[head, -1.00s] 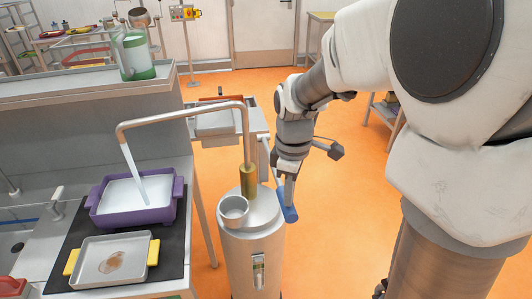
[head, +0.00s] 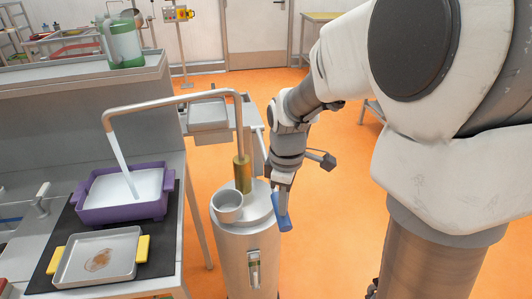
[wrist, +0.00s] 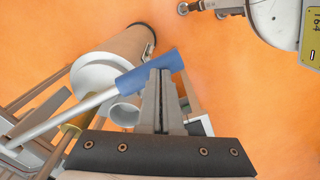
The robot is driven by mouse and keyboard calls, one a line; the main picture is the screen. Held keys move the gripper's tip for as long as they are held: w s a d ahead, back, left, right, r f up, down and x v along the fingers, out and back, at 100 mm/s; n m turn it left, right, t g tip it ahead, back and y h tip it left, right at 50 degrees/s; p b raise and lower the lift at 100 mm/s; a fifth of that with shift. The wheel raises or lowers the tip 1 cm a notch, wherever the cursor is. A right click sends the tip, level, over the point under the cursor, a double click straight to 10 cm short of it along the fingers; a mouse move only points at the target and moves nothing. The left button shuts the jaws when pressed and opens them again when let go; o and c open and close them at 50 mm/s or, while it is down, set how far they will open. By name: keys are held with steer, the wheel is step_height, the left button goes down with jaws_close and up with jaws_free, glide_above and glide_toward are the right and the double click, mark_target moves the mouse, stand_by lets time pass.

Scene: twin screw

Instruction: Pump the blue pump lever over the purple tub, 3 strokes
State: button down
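The blue pump lever grip (head: 282,212) slants downward at the right side of the silver pump (head: 234,250). It also shows in the wrist view (wrist: 132,80), at the end of a metal rod. My gripper (head: 283,187) is at the blue grip from above. In the wrist view its two fingers (wrist: 160,75) are close together, with their tips over the blue grip and seemingly touching it. The grip is not seen clamped between them. The purple tub (head: 126,214) stands on the left counter holding white liquid. A pale stream runs from the curved spout (head: 170,99) into it.
A metal tray with yellow handles (head: 95,262) lies in front of the tub on a dark mat (head: 163,248). A small metal cup (head: 227,207) sits on the pump's top. Orange floor (head: 340,200) is open to the right of the pump.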

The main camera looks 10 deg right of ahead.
steer(key=shift+s+f+b, duration=0.1)
steer(key=shift+f+b, duration=1.4)
steer(key=shift+f, duration=0.8)
steer(key=shift+r, duration=0.2)
steer(key=shift+r, duration=0.1)
step_height(320, 180, up, 15)
steer(key=p, duration=1.2)
steer(key=shift+f, duration=0.2)
step_height(320, 180, up, 5)
steer(key=p, duration=0.4)
